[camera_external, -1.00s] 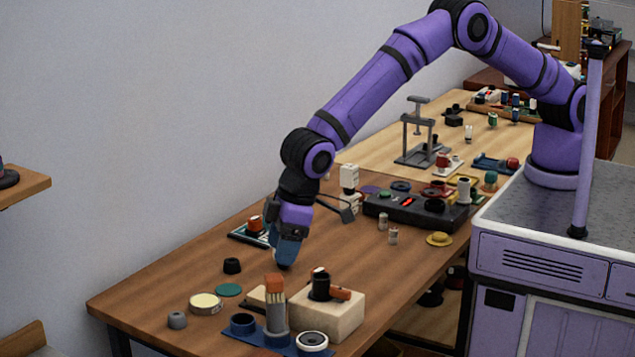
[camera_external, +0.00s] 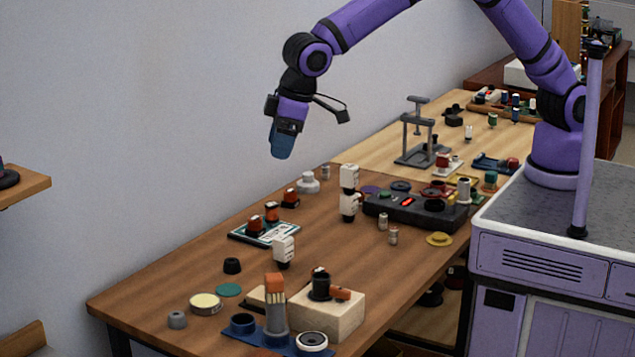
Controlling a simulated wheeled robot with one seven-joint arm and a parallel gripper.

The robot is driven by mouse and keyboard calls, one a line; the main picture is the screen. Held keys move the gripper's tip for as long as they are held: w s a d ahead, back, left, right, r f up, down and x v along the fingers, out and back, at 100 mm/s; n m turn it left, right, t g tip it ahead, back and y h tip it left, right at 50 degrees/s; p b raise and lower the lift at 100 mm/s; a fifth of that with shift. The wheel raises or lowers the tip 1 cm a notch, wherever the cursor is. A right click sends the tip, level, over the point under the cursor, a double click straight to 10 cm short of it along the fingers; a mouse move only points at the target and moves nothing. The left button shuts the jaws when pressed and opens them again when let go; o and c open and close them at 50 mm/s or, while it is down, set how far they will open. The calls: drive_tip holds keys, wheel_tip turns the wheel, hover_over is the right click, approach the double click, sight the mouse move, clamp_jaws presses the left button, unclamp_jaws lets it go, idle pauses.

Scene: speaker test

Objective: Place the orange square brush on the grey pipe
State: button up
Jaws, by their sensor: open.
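The orange square brush (camera_external: 275,283) stands upright, bristles down, on top of the grey pipe (camera_external: 276,318). Whether the bristles go into the pipe or only rest on its rim, I cannot tell. The pipe rises from a blue base (camera_external: 281,341) near the table's front. My gripper (camera_external: 280,151) is open, pointing down, high above the table and well apart from the brush and pipe. I see nothing held between its blue fingers, though they show mostly from one side.
A white piece (camera_external: 284,250) stands on the table below my gripper. A pale block (camera_external: 343,318) with black and orange parts is right of the pipe. A black box (camera_external: 405,212) with a red display lies further back. Bare wood (camera_external: 170,275) lies at left.

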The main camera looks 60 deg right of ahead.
drive_tip(key=w+d+r+m, duration=0.1)
drive_tip(key=w+d+r, duration=0.2)
drive_tip(key=d+r, duration=0.45)
drive_tip(key=w+d+r+m, duration=0.15)
drive_tip(key=d+r, duration=0.35)
drive_tip(key=d, duration=0.6)
drive_tip(key=s+d+r+m+t, duration=0.1)
drive_tip(key=d+r, duration=0.2)
drive_tip(key=d, duration=0.6)
drive_tip(key=s+d+r, duration=0.1)
drive_tip(key=d+r, duration=0.3)
drive_tip(key=d, duration=0.5)
drive_tip(key=s+d+r+m+t+h, duration=0.1)
drive_tip(key=s+d, duration=0.4)
drive_tip(key=d, duration=0.3)
drive_tip(key=s+d+r+m, duration=0.1)
drive_tip(key=s+d, duration=0.5)
drive_tip(key=d, duration=0.3)
drive_tip(key=s+d+f+m, duration=0.1)
drive_tip(key=s+d+f, duration=0.1)
drive_tip(key=s+d, duration=0.2)
drive_tip(key=s+d+f+m+h, duration=0.1)
drive_tip(key=s+d, duration=0.3)
drive_tip(key=s, duration=0.5)
drive_tip(key=shift+d+f+t, duration=0.3)
drive_tip(key=shift+f, duration=0.45)
drive_tip(key=shift+s, duration=0.1)
